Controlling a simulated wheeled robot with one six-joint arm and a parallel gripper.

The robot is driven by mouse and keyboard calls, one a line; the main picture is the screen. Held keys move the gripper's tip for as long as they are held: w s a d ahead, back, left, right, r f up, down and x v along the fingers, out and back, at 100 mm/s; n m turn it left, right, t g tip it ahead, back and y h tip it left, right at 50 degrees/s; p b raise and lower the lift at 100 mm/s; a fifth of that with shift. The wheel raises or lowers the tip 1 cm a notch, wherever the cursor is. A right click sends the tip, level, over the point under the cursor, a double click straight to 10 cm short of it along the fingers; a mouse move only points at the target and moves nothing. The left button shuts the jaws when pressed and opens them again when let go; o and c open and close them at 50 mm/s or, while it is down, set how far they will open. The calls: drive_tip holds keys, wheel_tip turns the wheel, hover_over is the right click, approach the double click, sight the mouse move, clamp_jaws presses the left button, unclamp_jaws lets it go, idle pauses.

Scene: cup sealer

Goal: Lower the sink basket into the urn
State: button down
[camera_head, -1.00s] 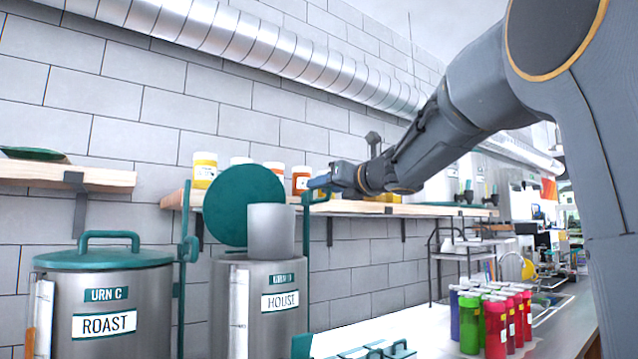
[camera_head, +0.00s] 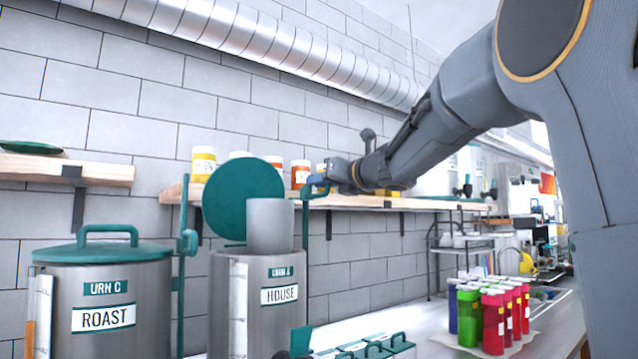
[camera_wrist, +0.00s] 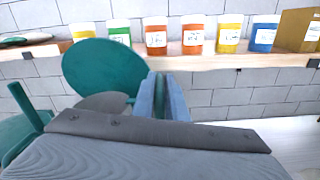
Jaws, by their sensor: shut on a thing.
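The urn labelled HOUSE (camera_head: 262,325) is a steel cylinder. A plain grey cylinder, seemingly the sink basket (camera_head: 270,224), stands upright at its mouth, its upper part above the rim. Its lower end and how deep it sits are hidden. A round teal disc, like a lid (camera_head: 238,200), stands upright behind it. My gripper (camera_head: 317,184) is right of and above the cylinder, at a teal bar. In the wrist view, its blue fingers (camera_wrist: 163,95) are closed on a teal part, seemingly the basket's handle. A grey rounded shape (camera_wrist: 105,102) shows left of the fingers.
URN C, labelled ROAST (camera_head: 105,300), stands left with its teal lid on. A wall shelf (camera_head: 350,201) with several jars runs behind my gripper. Several coloured bottles (camera_head: 492,325) stand on the counter at right. Teal-handled boxes (camera_head: 375,348) lie in front.

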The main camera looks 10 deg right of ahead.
wheel_tip(320, 180, down, 14)
drive_tip(key=b, duration=1.3)
drive_tip(key=shift+a+r, duration=0.1)
drive_tip(key=shift+r, duration=0.15)
drive_tip(key=c, duration=2.2)
unclamp_jaws()
drive_tip(key=o, duration=0.4)
drive_tip(key=shift+c, duration=0.2)
drive_tip(key=shift+o, duration=0.2)
drive_tip(key=shift+r, duration=0.1)
drive_tip(key=shift+s, duration=0.1)
drive_tip(key=b+v, duration=0.1)
drive_tip(key=v, duration=0.6)
drive_tip(key=shift+s, duration=0.35)
